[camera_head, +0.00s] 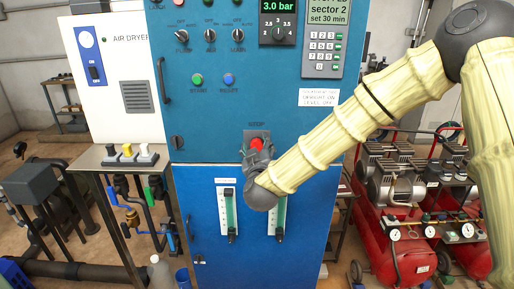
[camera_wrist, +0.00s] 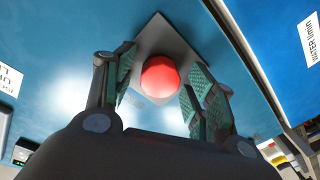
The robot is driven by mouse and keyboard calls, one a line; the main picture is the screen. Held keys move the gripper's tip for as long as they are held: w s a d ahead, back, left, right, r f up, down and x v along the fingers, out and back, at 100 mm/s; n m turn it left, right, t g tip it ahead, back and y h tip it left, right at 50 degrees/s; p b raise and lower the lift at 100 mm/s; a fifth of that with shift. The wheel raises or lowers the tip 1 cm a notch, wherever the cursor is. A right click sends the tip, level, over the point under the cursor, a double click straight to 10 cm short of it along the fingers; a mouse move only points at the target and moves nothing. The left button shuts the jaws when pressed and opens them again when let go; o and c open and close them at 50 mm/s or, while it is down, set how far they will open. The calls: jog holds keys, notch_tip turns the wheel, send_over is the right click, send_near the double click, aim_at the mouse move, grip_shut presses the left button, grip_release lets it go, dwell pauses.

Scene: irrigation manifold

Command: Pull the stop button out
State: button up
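The stop button is a red knob (camera_head: 257,144) on a grey plate (camera_head: 250,134) low on the blue cabinet's upper panel. In the wrist view the red knob (camera_wrist: 160,77) sits between my two fingers, in front of its grey plate (camera_wrist: 178,38). My gripper (camera_head: 256,155) is at the button in the head view, and its fingers partly hide the plate. In the wrist view my gripper (camera_wrist: 160,90) is open, with a gap between the knob and each green finger pad. I cannot tell the exact depth of the fingertips along the knob.
The blue cabinet (camera_head: 215,110) carries knobs, a green button (camera_head: 197,79), a blue button (camera_head: 229,79) and a keypad (camera_head: 323,52). Two flow tubes (camera_head: 229,210) are below. Red compressors (camera_head: 395,230) stand at right, a bench with valves (camera_head: 128,155) at left.

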grip_shut()
jog(key=shift+s, duration=0.15)
jog(key=shift+s+f, duration=0.1)
jog(key=shift+s, duration=0.3)
jog(key=shift+o, duration=1.2)
grip_release()
jog(key=shift+s, duration=0.1)
jog(key=shift+s, duration=0.1)
